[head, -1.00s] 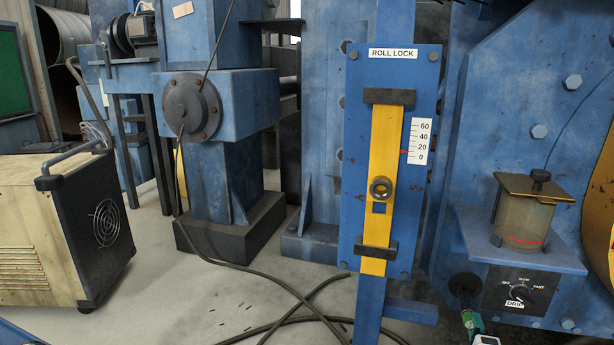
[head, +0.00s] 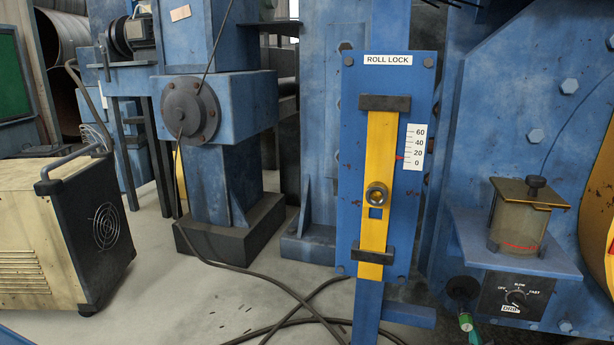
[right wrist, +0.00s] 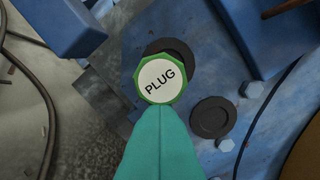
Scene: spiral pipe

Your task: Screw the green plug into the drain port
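The green plug (right wrist: 140,80), a faceted cap with a white PLUG label, is in the middle of the right wrist view. My right gripper (right wrist: 158,106) has its teal fingers together at the plug's lower edge. They appear shut on it, though the grip itself is partly hidden behind the cap. A dark round fitting (right wrist: 178,50) lies behind the plug, partly covered by it. In the head view the green plug (head: 465,322) is small at the bottom edge, just below a dark round port (head: 463,286) on the blue machine. My left gripper is not in view.
A second black disc (right wrist: 213,117) sits right of the plug on the blue face, with bolts nearby. The DRIP dial panel (head: 514,295) and oil cup (head: 520,222) are right of the port. The ROLL LOCK panel (head: 350,150) stands left. Cables (head: 270,287) cross the floor.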

